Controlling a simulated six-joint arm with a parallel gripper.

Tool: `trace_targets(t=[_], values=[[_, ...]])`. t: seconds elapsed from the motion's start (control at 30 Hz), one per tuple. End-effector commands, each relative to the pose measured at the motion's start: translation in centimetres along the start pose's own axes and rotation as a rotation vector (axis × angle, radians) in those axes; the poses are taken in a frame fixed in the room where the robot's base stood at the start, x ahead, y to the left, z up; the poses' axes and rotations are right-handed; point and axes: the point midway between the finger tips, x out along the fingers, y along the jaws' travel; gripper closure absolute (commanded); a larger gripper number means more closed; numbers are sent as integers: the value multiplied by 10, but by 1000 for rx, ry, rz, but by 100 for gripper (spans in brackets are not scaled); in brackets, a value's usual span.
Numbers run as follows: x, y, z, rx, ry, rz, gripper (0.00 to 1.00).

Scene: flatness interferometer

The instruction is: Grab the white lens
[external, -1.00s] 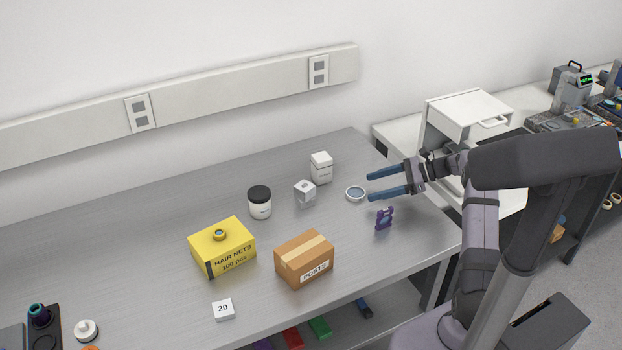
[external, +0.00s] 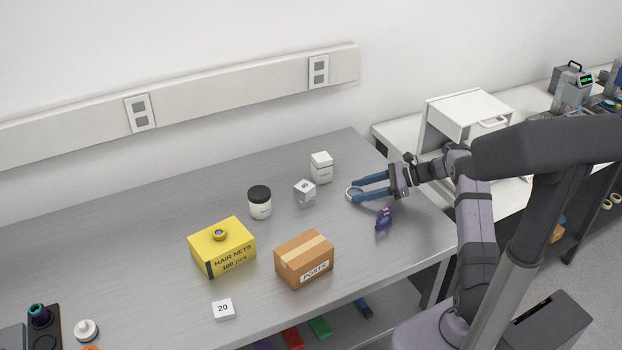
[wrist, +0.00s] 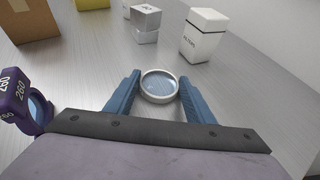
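The white lens (external: 354,194) is a white ring with bluish glass, lying on the grey table. It also shows in the wrist view (wrist: 159,86). My gripper (external: 369,187) is low over the table, its blue fingers spread to either side of the lens. In the wrist view my gripper (wrist: 157,92) is open, with the lens between the fingertips.
A purple lens holder (external: 384,219) stands close to my gripper. The table's front right is clear.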

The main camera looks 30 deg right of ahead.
Motion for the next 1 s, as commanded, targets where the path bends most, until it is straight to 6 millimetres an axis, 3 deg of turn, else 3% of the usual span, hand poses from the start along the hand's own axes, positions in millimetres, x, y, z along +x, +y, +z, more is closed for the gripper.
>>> trace_targets(t=[0.07,0.47,1.0], values=[[0,0,0,0,0,0,75],[-3,0,7,-3,-1,-1,75],[-33,0,79,-4,0,-1,75]])
